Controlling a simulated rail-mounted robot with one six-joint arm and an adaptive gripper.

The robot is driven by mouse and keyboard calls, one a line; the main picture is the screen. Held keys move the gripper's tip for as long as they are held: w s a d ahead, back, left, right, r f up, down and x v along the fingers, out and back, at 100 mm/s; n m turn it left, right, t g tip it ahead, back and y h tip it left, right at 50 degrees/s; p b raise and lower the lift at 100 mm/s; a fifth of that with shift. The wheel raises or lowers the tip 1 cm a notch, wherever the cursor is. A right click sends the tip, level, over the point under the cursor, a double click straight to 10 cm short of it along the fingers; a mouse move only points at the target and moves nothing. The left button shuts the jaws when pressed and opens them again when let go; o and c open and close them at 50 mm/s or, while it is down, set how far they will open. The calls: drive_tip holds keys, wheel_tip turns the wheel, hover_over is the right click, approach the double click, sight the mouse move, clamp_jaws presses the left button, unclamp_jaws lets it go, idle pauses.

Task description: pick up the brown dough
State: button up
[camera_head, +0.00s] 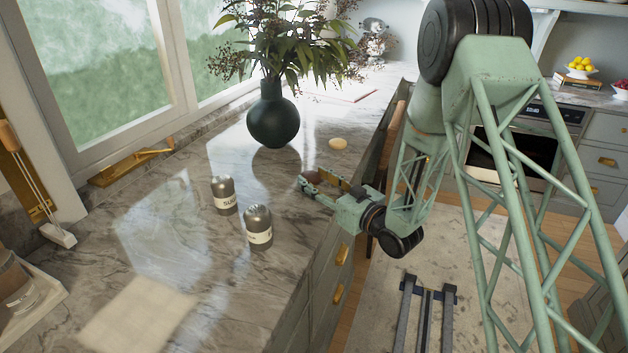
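A small, rounded, tan-brown lump, which looks like the dough (338,143), lies on the marble counter to the right of the dark vase. My gripper (306,181) is low over the counter's right edge, with its fingers pointing left. It is apart from the dough, which lies beyond it, higher in the picture. The fingers are small and seen at a slant, so I cannot tell how far apart they are. I see nothing clearly held between them.
A dark green vase (273,118) with leafy branches stands left of the dough. Two labelled grey jars, one (223,194) behind the other (257,228), stand left of my gripper. A pale flat square (138,315) lies at the front. Marble around the dough is bare.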

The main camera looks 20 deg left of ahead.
drive_tip(key=shift+r+p, duration=0.5)
drive_tip(key=shift+r, duration=0.9)
drive_tip(key=s+d, duration=0.3)
drive_tip(key=s, duration=0.1)
drive_tip(key=s+d+r+p, duration=0.1)
drive_tip(key=s+d, duration=0.2)
drive_tip(key=s, duration=0.1)
drive_tip(key=s+d+r+p, duration=0.1)
drive_tip(key=s+d, duration=0.2)
drive_tip(key=s, duration=0.2)
drive_tip(key=shift+d, duration=0.2)
drive_tip(key=shift+w, duration=0.15)
